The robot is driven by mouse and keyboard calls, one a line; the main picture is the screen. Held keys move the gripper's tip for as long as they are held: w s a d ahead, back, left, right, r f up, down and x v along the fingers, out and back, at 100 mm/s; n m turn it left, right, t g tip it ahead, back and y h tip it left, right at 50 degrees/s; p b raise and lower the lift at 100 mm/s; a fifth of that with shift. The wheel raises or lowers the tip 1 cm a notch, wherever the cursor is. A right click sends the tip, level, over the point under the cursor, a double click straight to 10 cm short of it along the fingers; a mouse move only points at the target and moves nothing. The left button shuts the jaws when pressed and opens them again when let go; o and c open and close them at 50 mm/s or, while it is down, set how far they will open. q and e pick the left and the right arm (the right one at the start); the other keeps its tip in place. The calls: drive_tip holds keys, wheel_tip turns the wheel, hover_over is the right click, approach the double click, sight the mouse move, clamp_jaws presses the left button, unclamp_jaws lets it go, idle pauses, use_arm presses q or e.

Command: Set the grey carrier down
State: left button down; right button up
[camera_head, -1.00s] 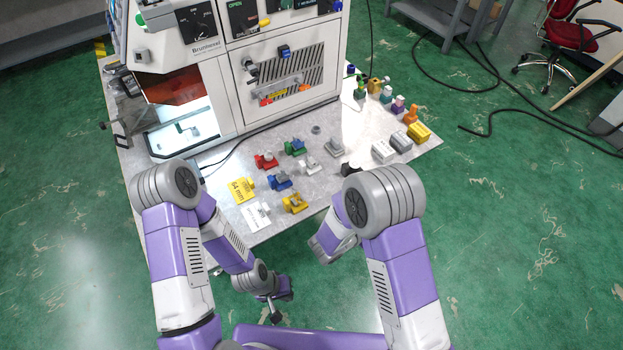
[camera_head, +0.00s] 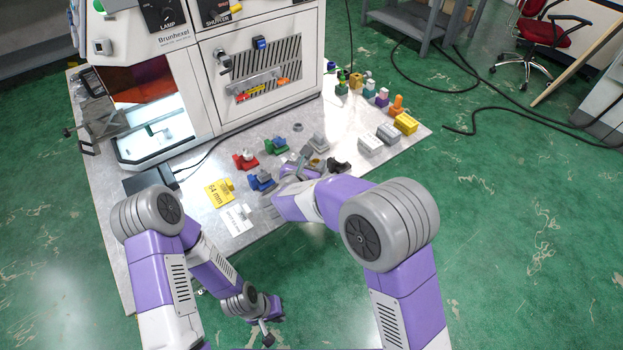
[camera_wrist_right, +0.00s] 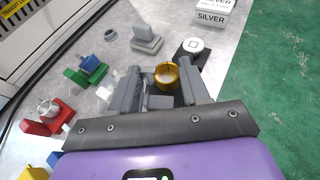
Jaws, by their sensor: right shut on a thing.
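My right gripper (camera_wrist_right: 160,88) is shut on a grey piece, seemingly the grey carrier (camera_wrist_right: 160,102), with a gold round part (camera_wrist_right: 166,74) on top. The fingers hide much of it, and I cannot tell whether it touches the table. In the head view the right gripper (camera_head: 304,164) is over the front part of the table, partly hidden by my arm. Another light grey piece (camera_wrist_right: 148,38) stands beyond it on the table (camera_head: 215,158). My left gripper (camera_head: 267,338) hangs low, off the table's front edge; its jaws are too small to read.
Red (camera_head: 245,159), green (camera_head: 277,146) and blue (camera_head: 262,181) carriers stand left of the right gripper. A black piece (camera_head: 340,164) is close on its right. The machine (camera_head: 258,70) stands behind.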

wheel_tip(320, 180, down, 5)
drive_tip(key=shift+r+b, duration=0.15)
drive_tip(key=shift+b, duration=0.65)
drive_tip(key=shift+r, duration=0.15)
drive_tip(key=shift+f, duration=0.25)
drive_tip(key=o, duration=1.1)
drive_tip(key=shift+o, duration=0.2)
drive_tip(key=shift+r, duration=0.15)
drive_tip(key=shift+s+a+r, duration=0.15)
drive_tip(key=shift+s+r, duration=0.05)
drive_tip(key=shift+s, duration=0.05)
drive_tip(key=p+v, duration=0.2)
drive_tip(key=v, duration=0.9)
drive_tip(key=shift+s+p, duration=0.25)
drive_tip(key=shift+p, duration=0.15)
